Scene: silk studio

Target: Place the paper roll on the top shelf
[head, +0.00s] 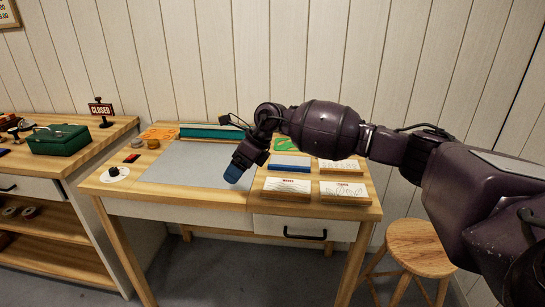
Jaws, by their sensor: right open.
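My right arm reaches in from the right over the desk. Its gripper (238,172), with blue fingertips, is open and points down over the grey mat (190,163). No object shows between the fingertips. I cannot pick out a paper roll for certain. A long teal item (212,131) lies along the back of the desk, behind my right gripper; I cannot tell whether it is a roll. A wooden shelf unit (55,237) stands at the left, with small round items on its lower boards. I cannot tell which shelf is the top shelf. My left gripper is not in view.
The desk (150,190) also holds several cards on wooden blocks (287,186), a blue block (290,163) and a white disc (115,174). A green box (59,139) and a CLOSED sign (101,110) stand on the left unit. A stool (418,247) stands at right.

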